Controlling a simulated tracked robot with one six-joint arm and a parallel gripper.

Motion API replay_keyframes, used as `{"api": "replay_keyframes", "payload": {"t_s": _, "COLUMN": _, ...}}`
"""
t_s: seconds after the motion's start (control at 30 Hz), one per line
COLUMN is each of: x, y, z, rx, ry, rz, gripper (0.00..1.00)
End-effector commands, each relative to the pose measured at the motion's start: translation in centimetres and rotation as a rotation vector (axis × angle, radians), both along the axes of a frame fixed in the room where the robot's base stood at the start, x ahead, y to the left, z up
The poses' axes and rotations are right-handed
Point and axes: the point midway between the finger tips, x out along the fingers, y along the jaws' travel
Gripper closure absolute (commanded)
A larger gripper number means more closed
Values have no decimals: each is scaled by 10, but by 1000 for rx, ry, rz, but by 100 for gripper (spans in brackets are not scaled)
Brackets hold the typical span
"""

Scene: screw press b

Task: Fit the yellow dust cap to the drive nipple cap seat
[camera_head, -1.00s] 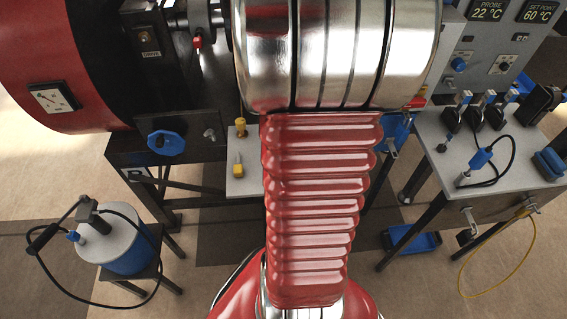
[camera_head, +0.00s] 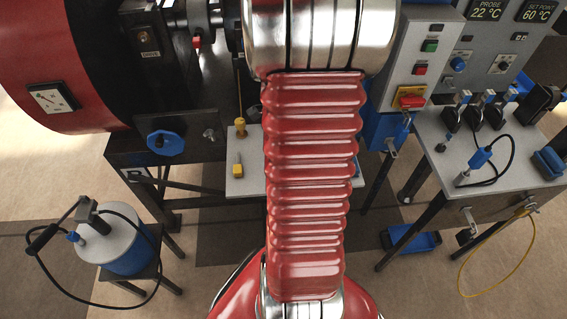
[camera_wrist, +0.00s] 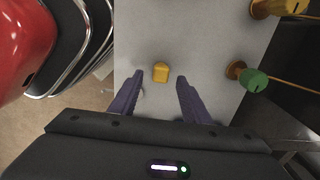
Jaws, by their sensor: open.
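In the wrist view a small yellow cap (camera_wrist: 161,72) sits on a pale grey shelf (camera_wrist: 150,30). My gripper (camera_wrist: 179,80) is open and empty, with its two purple fingers apart over the shelf. The yellow cap shows between and just beyond the fingertips, not gripped. In the head view my arm hides the gripper and part of the shelf (camera_head: 250,186). A yellow piece with a grey pin (camera_head: 238,168) lies on that shelf; I cannot tell whether it is the same cap. A silver fitting (camera_head: 210,134) on the dark plate may be the drive nipple.
A green-and-brass fitting (camera_wrist: 247,79) and a yellow-and-brass one (camera_wrist: 275,8) with cords stand at the shelf's right side. A blue knob (camera_head: 166,142) is on the dark plate. A button box (camera_head: 413,60) with a red-yellow switch and a side table (camera_head: 500,150) are at the right.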

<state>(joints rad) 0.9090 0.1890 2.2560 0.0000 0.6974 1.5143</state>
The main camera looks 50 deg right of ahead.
Motion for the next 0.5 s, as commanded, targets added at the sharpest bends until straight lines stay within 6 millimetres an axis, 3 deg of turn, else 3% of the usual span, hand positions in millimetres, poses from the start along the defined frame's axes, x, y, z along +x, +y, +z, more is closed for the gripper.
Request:
{"api": "replay_keyframes", "payload": {"t_s": 0.2, "x": 0, "y": 0, "z": -25, "rx": 1, "ry": 1, "rz": 1, "gripper": 57}}
{"api": "replay_keyframes", "payload": {"t_s": 0.5, "x": 1, "y": 0, "z": -30, "rx": -1, "ry": -1, "rz": 2, "gripper": 57}}
